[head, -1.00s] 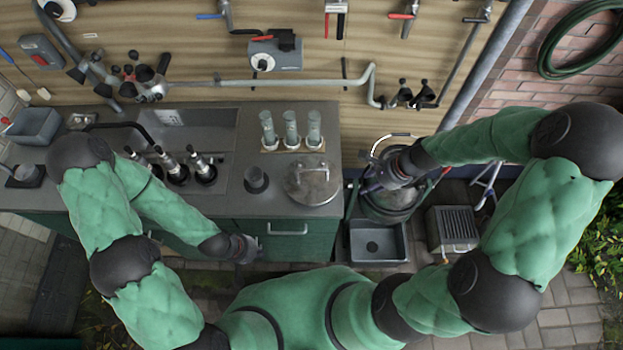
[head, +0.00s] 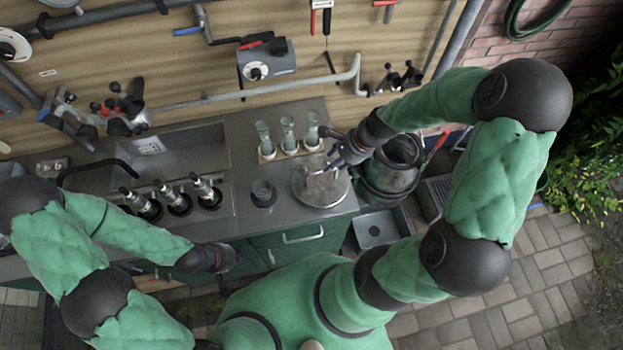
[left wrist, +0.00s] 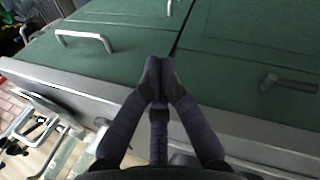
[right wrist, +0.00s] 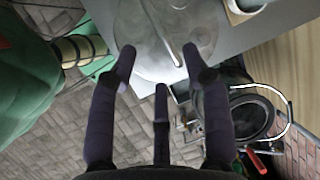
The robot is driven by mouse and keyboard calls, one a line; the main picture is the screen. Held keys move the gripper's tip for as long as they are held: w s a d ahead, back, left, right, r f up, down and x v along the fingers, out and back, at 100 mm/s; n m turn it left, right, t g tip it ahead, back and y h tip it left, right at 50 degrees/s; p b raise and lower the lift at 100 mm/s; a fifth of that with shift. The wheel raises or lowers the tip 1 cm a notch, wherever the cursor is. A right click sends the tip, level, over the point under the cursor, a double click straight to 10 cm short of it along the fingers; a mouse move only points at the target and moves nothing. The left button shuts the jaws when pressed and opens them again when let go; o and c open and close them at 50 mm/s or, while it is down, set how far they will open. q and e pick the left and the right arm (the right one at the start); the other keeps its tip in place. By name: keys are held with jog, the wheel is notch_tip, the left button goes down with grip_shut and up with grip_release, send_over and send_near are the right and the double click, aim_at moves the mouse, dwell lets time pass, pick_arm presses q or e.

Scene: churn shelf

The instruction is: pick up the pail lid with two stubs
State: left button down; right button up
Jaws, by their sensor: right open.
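The pail lid (head: 318,188) is a round grey metal disc lying on the right end of the counter. In the right wrist view the lid (right wrist: 150,65) lies beyond my fingertips, with a thin bar across its top. I cannot clearly make out its two stubs. My right gripper (head: 338,152) is open and empty at the lid's right side, above it; its spread fingers (right wrist: 158,52) show in the right wrist view. My left gripper (head: 232,259) is in front of the cabinet, away from the lid; its fingertips (left wrist: 158,68) meet, shut on nothing.
An open pail (head: 390,180) stands right of the counter. A grey tray (head: 377,229) is on the ground before it. Several glass tubes (head: 287,132) stand behind the lid and a dark cup (head: 263,192) to its left. Green cabinet doors (left wrist: 240,70) are close to my left gripper.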

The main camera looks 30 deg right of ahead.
aim_at(322, 172)
jog(key=b+x, duration=0.2)
jog(key=x, duration=0.7)
jog(key=shift+f, duration=0.1)
jog(key=shift+s, duration=0.1)
grip_shut()
